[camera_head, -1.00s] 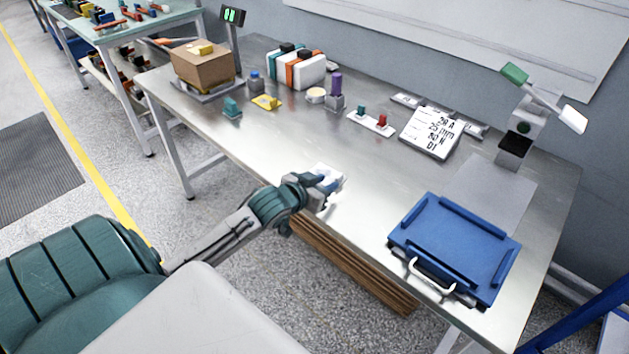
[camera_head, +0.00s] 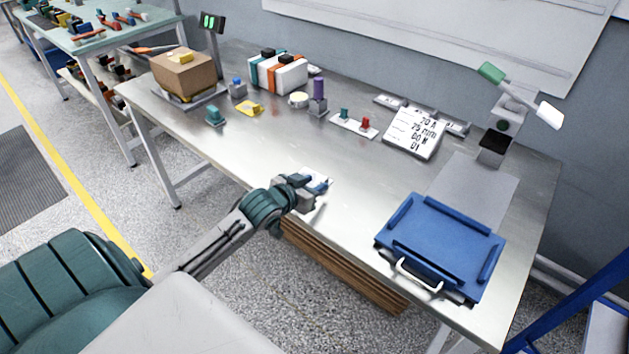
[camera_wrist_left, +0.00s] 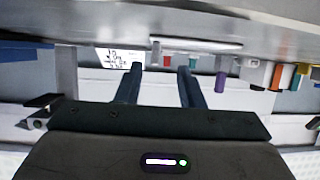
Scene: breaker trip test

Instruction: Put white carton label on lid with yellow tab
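A brown carton (camera_head: 188,75) stands on a scale at the back left, with a small yellow tab (camera_head: 180,57) on its top. My left gripper (camera_head: 317,186) is over the near edge of the bench. In the left wrist view its two fingers (camera_wrist_left: 160,85) stand apart, and I see nothing held between them. A small white and blue patch (camera_head: 315,178) shows at the fingertips in the head view; I cannot tell whether it is the white label or part of the gripper. My right gripper is not in view.
A blue tray (camera_head: 440,240) with a white handle lies at the front right. A purple-topped block (camera_head: 319,95), a yellow piece (camera_head: 250,108) and a red and teal button strip (camera_head: 354,124) stand along the back. The bench centre is clear.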

